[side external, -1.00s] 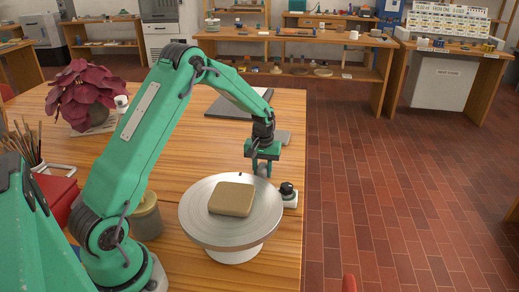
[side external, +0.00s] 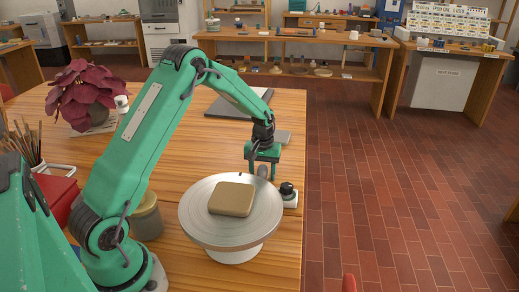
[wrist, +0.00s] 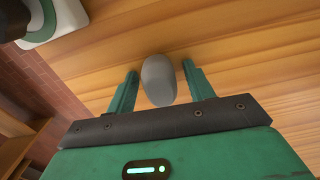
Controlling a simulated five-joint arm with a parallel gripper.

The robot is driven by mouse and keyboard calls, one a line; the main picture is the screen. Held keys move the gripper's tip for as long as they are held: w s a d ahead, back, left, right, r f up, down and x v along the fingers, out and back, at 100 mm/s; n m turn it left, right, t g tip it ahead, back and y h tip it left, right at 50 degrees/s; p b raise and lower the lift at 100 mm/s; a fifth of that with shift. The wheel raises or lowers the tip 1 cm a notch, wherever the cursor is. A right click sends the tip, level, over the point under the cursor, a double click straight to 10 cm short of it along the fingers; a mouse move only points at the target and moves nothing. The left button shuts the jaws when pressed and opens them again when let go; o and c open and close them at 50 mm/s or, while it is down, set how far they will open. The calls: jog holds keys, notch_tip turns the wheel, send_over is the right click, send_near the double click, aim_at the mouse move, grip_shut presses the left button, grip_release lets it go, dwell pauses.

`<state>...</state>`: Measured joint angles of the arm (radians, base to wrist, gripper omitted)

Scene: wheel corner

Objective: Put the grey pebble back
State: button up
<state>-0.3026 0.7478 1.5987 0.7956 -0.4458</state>
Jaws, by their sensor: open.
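The grey pebble (wrist: 158,82) is a smooth oval between the fingers of my gripper (wrist: 160,72) in the wrist view. A narrow gap shows on each side of it, so the open jaws are around it without gripping. In the side view the pebble (side external: 262,171) shows low between the fingers of my gripper (side external: 263,170), just behind the wheel. It appears to be on the wooden table top, though its underside is hidden.
A round grey wheel (side external: 268,222) with a tan block (side external: 232,199) on it stands right in front. A small white device with a black knob (side external: 287,190) sits close to the right, near the table's edge. A dark flat board (side external: 225,106) lies behind.

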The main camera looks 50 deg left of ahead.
aim_at(263, 168)
jog(key=shift+r, duration=0.15)
jog(key=shift+d+r, duration=0.1)
jog(key=shift+r, duration=3.85)
jog(key=shift+s+d+r, duration=0.1)
jog(key=shift+d+r, duration=0.1)
jog(key=shift+r, duration=0.35)
jog(key=s+d+r+m+t, duration=0.1)
jog(key=s+d+r+m, duration=0.1)
jog(key=s+d+r, duration=0.4)
jog(key=s+d+r+m+t, duration=0.25)
jog(key=s+r, duration=0.25)
jog(key=r, duration=0.3)
jog(key=s+d+m+t, duration=0.1)
jog(key=s+d+m, duration=0.1)
jog(key=s, duration=0.5)
jog(key=s+d+r+m+t, duration=0.1)
jog(key=s+d, duration=0.3)
jog(key=s, duration=0.4)
jog(key=shift+s+d+r+m, duration=0.15)
jog(key=shift+s+r+m, duration=0.15)
jog(key=shift+m, duration=0.25)
